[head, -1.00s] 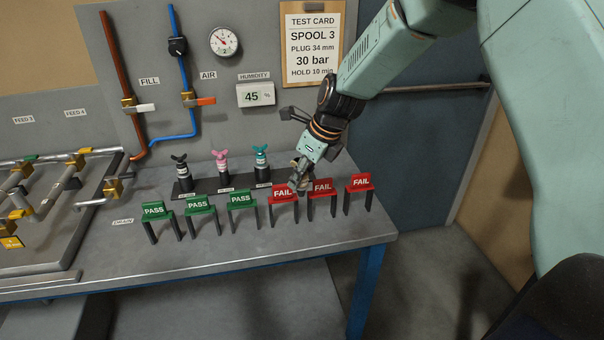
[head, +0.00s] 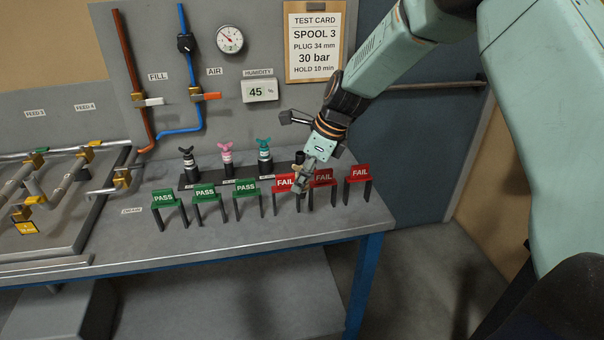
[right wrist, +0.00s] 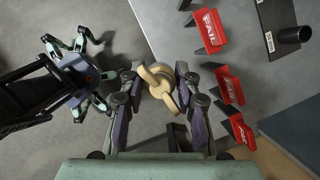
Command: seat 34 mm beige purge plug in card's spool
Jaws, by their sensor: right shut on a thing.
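The beige purge plug (right wrist: 158,88), with a winged top, is between the fingers of my right gripper (right wrist: 160,100), which is shut on it. In the head view my right gripper (head: 302,184) is by the leftmost red FAIL tag, partly hiding it; the plug is hard to make out there. The test card (head: 314,42) reads SPOOL 3, plug 34 mm, 30 bar, hold 10 min. Pipe spools (head: 65,175) lie on a tray at the left of the bench. Which one is spool 3 is not readable. My left gripper is not in view.
A dark rack (head: 208,180) holds black, pink and teal plugs; an empty black holder (right wrist: 292,35) shows in the wrist view. Green PASS tags (head: 205,191) and red FAIL tags (head: 357,173) line the bench front. Bare bench (head: 230,237) lies before them.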

